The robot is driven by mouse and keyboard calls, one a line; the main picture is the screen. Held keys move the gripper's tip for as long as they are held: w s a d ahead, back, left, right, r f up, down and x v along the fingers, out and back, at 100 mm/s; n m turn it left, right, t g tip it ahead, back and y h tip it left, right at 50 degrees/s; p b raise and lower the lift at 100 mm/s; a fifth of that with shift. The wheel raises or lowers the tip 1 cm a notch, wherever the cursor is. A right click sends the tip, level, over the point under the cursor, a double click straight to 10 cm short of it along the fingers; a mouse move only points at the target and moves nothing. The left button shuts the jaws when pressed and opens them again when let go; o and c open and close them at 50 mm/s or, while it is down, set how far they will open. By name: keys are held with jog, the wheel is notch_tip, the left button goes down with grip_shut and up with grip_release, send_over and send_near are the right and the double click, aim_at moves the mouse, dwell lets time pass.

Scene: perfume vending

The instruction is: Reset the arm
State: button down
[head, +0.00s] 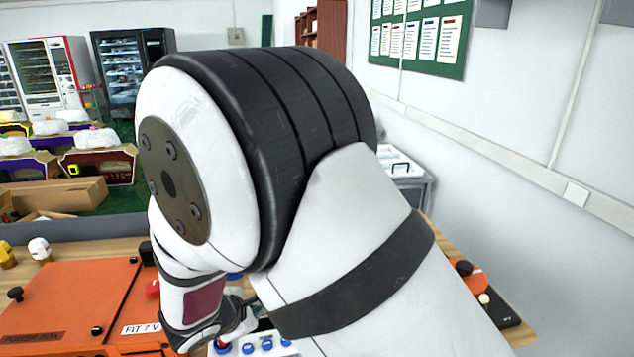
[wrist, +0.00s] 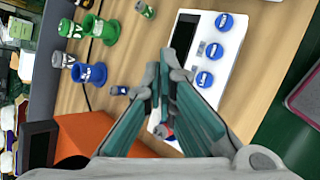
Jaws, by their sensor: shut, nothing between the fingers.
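My arm fills the middle of the head view and hides much of the table behind it. In the wrist view my gripper (wrist: 163,75) has its two fingers together, with nothing held between them. It is over the wooden table (wrist: 140,60), beside a white panel (wrist: 225,50) with several blue round buttons and a dark screen. Part of the panel is hidden by the fingers. In the head view only a lower piece of the wrist area shows below the arm, and the fingertips cannot be made out.
An orange box (head: 60,300) stands at the left of the table; it also shows in the wrist view (wrist: 95,135). Green holders (wrist: 108,30) and blue holders (wrist: 88,72) stand near the table edge. A white wall (head: 500,120) is on the right.

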jog(key=s+d+r+m+g+h, duration=0.1)
jog(key=s+d+r+m+g, duration=0.1)
jog(key=d+r+m, duration=0.7)
jog(key=s+d+r+m+g+h, duration=0.1)
jog(key=d+r+m, duration=0.2)
jog(key=d+r, duration=1)
jog(key=s+d+r+m+y, duration=0.2)
jog(key=s+d+m, duration=0.3)
jog(key=s, duration=0.4)
jog(key=s+d+r+m+y, duration=0.2)
jog(key=s+d+m, duration=0.4)
jog(key=s, duration=0.4)
jog(key=shift+d+r, duration=0.2)
jog(key=shift+d, duration=0.5)
